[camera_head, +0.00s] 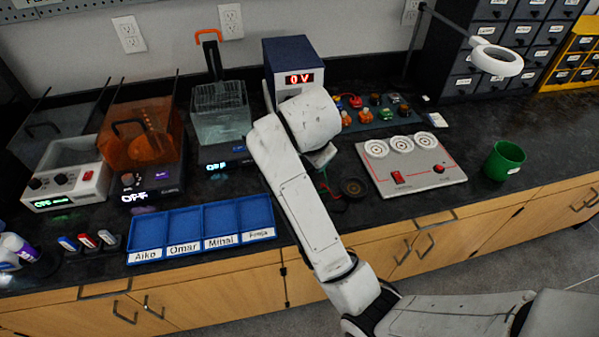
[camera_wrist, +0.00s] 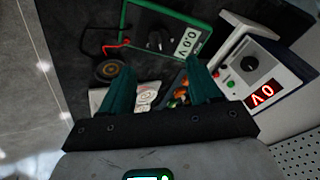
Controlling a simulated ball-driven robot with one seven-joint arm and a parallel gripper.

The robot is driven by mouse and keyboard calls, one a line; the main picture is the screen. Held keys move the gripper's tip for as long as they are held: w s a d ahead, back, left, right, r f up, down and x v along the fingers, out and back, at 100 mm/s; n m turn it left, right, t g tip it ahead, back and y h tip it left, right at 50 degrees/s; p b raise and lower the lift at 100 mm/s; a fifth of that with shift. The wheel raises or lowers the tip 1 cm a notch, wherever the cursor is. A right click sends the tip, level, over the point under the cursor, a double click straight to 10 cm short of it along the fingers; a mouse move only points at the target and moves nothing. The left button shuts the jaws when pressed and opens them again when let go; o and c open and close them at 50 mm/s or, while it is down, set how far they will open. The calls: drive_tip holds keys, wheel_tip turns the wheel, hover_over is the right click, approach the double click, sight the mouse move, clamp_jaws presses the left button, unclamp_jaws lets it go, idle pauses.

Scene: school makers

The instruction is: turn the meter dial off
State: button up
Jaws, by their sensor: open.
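The meter (camera_wrist: 203,22) is a green-framed unit with a dark face at the top middle of the wrist view. Its dial (camera_wrist: 155,40) is a dark round knob left of the display. The display (camera_wrist: 188,41) is lit and reads about 0.0 V. Which mark the dial points at is too small to tell. A red lead runs from its left edge. My gripper (camera_wrist: 160,68) is open and empty, its two teal fingers apart, with the meter beyond the fingertips. No contact shows. In the head view my arm hides the meter and most of my gripper.
A blue power supply (camera_head: 290,52) reading 0 V stands behind my arm; its knob shows in the wrist view (camera_wrist: 248,65). A white panel with three discs (camera_head: 440,175) and a green cup (camera_head: 504,160) lie right.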

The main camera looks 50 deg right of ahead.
drive_tip(key=x, duration=1)
drive_tip(key=c, duration=1)
